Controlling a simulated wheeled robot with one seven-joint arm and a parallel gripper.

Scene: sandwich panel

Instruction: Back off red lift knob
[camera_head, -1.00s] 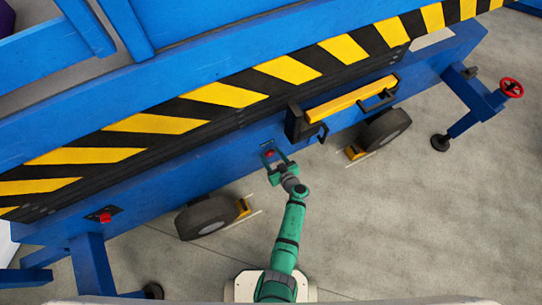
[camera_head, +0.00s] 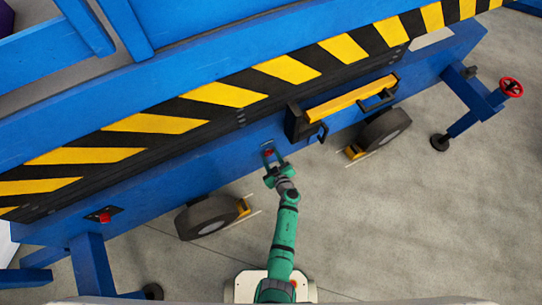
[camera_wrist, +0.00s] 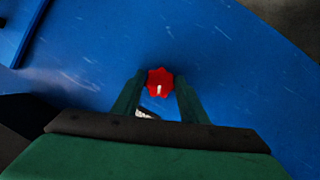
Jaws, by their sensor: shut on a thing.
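The red lift knob (camera_head: 268,152) is a small lobed knob on the blue side panel of the lift (camera_head: 190,178). In the wrist view the knob (camera_wrist: 160,82) sits between the fingertips, with a short white mark at its middle. My green gripper (camera_head: 270,160) is shut on the knob, one finger on each side; its fingers also show in the wrist view (camera_wrist: 160,88). A small pale piece shows just below the knob there, partly hidden by the gripper.
Another red knob (camera_head: 104,217) on a dark plate is at the lower left. A yellow bar (camera_head: 350,99) and black handle (camera_head: 378,100) are right of my gripper. Wheels (camera_head: 206,217) and (camera_head: 385,129) stand either side. A red handwheel (camera_head: 511,87) is far right. Concrete floor is clear at lower right.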

